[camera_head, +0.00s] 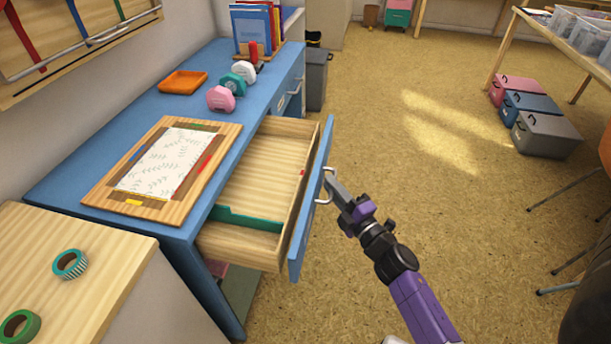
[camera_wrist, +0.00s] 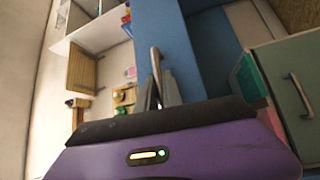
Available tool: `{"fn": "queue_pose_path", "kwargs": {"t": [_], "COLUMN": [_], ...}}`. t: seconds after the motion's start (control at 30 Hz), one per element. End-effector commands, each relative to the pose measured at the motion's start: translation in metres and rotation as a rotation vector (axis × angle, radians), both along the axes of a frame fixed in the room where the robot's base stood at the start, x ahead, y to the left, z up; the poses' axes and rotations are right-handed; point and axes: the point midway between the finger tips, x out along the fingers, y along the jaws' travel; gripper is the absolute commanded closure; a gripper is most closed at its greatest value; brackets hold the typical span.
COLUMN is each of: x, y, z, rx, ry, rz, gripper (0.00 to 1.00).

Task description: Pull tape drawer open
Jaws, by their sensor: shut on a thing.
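The drawer (camera_head: 265,172) in the blue desk is pulled well out in the head view. Its wooden inside shows, with a green divider (camera_head: 250,219) near the front left and a small red mark on the far side. The drawer's blue front panel (camera_head: 311,205) faces my arm. My gripper (camera_head: 330,187) is at that panel, shut on the metal drawer handle (camera_head: 322,185). In the wrist view the gripper's fingers (camera_wrist: 163,92) close around the metal handle (camera_wrist: 155,62) in front of the blue panel. No tape shows inside the drawer.
On the desk lie a framed sheet (camera_head: 165,160), an orange tray (camera_head: 183,82), several coloured dumbbell-shaped stamps (camera_head: 221,98) and upright books (camera_head: 253,28). Tape rolls (camera_head: 70,264) lie on the wooden cabinet at left. The floor (camera_head: 430,190) right of the drawer is clear.

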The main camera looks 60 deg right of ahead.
Motion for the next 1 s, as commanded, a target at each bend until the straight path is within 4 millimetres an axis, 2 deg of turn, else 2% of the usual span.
{"fn": "queue_pose_path", "kwargs": {"t": [0.1,0.23,0.67,0.7,0.73,1.0], "x": [-0.016,-0.026,-0.029,-0.029,-0.029,-0.03], "y": [-0.004,-0.008,-0.009,-0.009,-0.009,-0.01], "z": [0.0,-0.001,-0.001,-0.001,-0.001,-0.001], "rx": [0.001,0.0,0.0,0.0,0.0,0.0], "ry": [0.002,0.001,0.0,0.0,0.0,0.0], "rz": [0.004,0.005,0.005,0.005,0.005,0.002], "gripper": [1.0,1.0,1.0,0.83,0.8,0.8]}}
